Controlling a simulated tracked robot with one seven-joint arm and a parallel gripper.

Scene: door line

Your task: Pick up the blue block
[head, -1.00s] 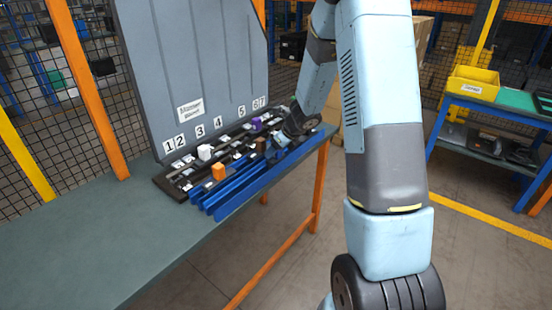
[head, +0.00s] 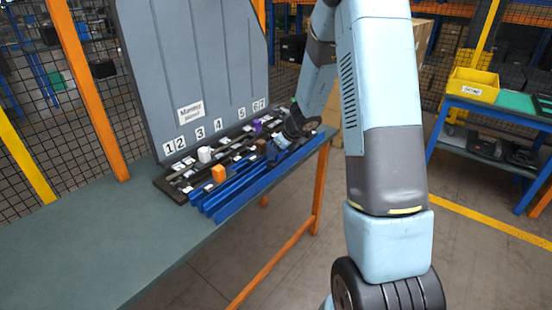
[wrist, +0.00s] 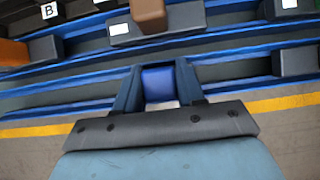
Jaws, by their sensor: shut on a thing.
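The blue block (wrist: 159,84) sits between the two fingers of my gripper (wrist: 158,92) in the wrist view, with a finger against each side. The gripper is shut on it, over the front blue rails. In the head view my gripper (head: 281,140) is at the right end of the rack, and the blue block is hard to make out there among the blue rails. I cannot tell whether the block is clear of the rack.
The rack with blue rails (head: 232,189) lies on the grey-green bench (head: 90,240). It bears an orange block (head: 218,173), a white block (head: 204,154), a purple block (head: 257,125) and a brown block (wrist: 149,14). A grey numbered panel (head: 200,75) stands behind. The bench's left part is clear.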

